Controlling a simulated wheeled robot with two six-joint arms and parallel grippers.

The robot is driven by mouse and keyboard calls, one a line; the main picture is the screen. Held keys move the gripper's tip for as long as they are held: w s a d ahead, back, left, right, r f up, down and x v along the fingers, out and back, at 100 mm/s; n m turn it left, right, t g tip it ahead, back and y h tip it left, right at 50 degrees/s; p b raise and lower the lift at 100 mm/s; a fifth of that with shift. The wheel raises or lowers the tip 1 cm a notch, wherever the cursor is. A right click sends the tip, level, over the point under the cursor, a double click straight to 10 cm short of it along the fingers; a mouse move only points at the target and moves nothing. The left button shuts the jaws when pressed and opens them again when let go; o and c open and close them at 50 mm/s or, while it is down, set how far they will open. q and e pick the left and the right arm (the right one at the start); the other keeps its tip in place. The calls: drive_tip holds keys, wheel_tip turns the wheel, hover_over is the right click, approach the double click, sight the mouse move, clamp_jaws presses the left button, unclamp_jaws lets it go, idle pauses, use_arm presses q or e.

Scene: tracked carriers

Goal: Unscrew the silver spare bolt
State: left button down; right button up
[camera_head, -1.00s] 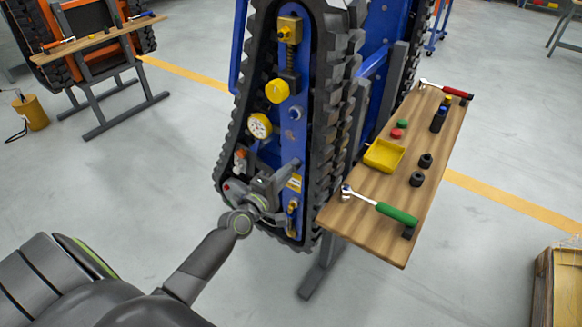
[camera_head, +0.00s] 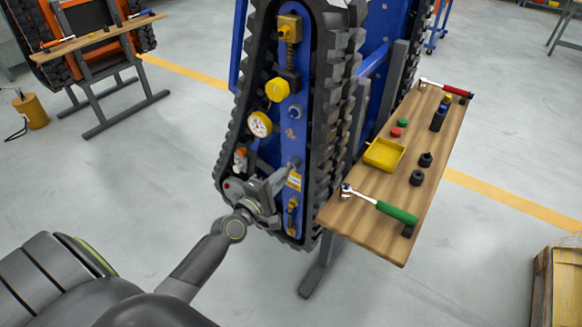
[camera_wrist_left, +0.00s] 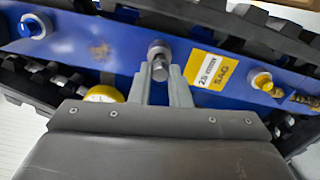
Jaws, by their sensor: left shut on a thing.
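The silver spare bolt (camera_wrist_left: 159,67) sticks out from the blue side plate (camera_wrist_left: 115,62) of the tracked carrier in the left wrist view. Its round base lies against the plate, left of the yellow SAG label (camera_wrist_left: 216,71). My left gripper (camera_wrist_left: 160,84) is shut on the bolt, one finger on each side of its shank. In the head view my left gripper (camera_head: 288,173) reaches the lower part of the blue plate, beside the label, and largely hides the bolt. My right gripper is not in view.
A pressure gauge (camera_head: 260,124), a yellow knob (camera_head: 277,90) and a blue cap (camera_head: 296,112) sit above on the carrier. Rubber track surrounds the plate. A wooden shelf (camera_head: 345,218) at right holds a green-handled ratchet (camera_head: 385,209), a yellow tray (camera_head: 371,163) and sockets.

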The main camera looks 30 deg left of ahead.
use_arm(q)
drive_tip(key=shift+s+a, duration=0.1)
drive_tip(key=shift+s, duration=0.8)
drive_tip(key=shift+s+a, duration=0.1)
drive_tip(key=shift+s, duration=1.65)
